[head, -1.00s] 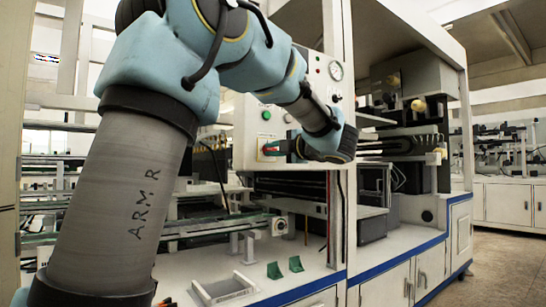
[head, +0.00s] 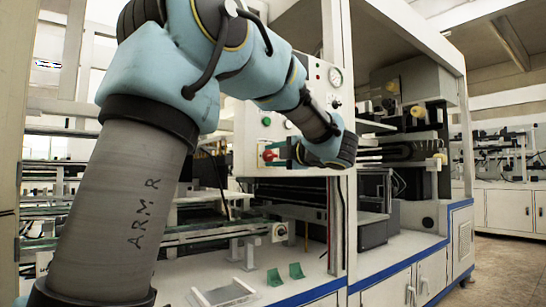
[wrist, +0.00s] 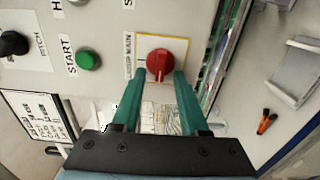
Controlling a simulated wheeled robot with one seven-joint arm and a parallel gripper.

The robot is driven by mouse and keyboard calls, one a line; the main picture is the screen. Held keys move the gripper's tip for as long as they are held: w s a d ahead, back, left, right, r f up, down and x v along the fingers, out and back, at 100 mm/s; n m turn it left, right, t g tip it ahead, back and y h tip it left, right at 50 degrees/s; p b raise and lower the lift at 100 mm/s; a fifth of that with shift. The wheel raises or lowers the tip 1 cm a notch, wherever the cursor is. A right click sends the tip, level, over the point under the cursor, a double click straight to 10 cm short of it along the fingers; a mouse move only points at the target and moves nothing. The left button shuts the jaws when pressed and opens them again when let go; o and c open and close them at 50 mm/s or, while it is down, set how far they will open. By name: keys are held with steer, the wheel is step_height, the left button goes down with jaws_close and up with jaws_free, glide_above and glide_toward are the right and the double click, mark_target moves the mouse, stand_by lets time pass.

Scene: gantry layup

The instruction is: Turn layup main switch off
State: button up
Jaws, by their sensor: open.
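The layup main switch is a red rotary knob (wrist: 160,62) on a yellow-bordered plate, with a label reading partly "MAIN" beside it. Its grip bar runs up and down in the wrist view. In the head view the red knob (head: 268,155) shows at the lower part of the white control panel, its bar roughly level. My gripper (wrist: 162,76) is open, with its two teal fingers reaching to either side of the knob's lower part. I cannot tell whether either finger touches it. In the head view my gripper (head: 277,150) reaches the knob from the right.
A green START button (wrist: 88,60) and a black knob (wrist: 13,43) share the panel. A pressure gauge (head: 335,76) sits higher up. Below, a white bench (head: 310,285) holds two green brackets (head: 296,270) and a white tray (head: 228,292).

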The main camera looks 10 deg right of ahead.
steer(key=v, duration=1)
steer(key=shift+s+d+p, duration=0.2)
steer(key=shift+s+p, duration=0.15)
steer(key=shift+w, duration=0.1)
steer(key=w+f+m+t+h, duration=0.2)
steer(key=w+f+m+h, duration=0.2)
steer(key=w+m+h, duration=0.3)
steer(key=w+a+f+m+g+h, duration=0.1)
steer(key=a+f+m+g+h, duration=0.2)
steer(key=f+m, duration=0.45)
steer(key=a+f+m+g+h, duration=0.1)
steer(key=a+f+m+g, duration=0.3)
steer(key=f, duration=0.7)
steer(key=s+a+f+m+g+y, duration=0.3)
steer(key=s+a+f+m+g, duration=0.5)
steer(key=s+a+f, duration=1.1)
step_height(320, 180, up, 31)
steer(key=n+g+p, duration=0.1)
steer(key=n+p, duration=0.1)
steer(key=p, duration=2.7)
steer(key=shift+s+d+g+p, duration=0.35)
steer(key=shift+d+g, duration=0.05)
steer(key=shift+d, duration=0.05)
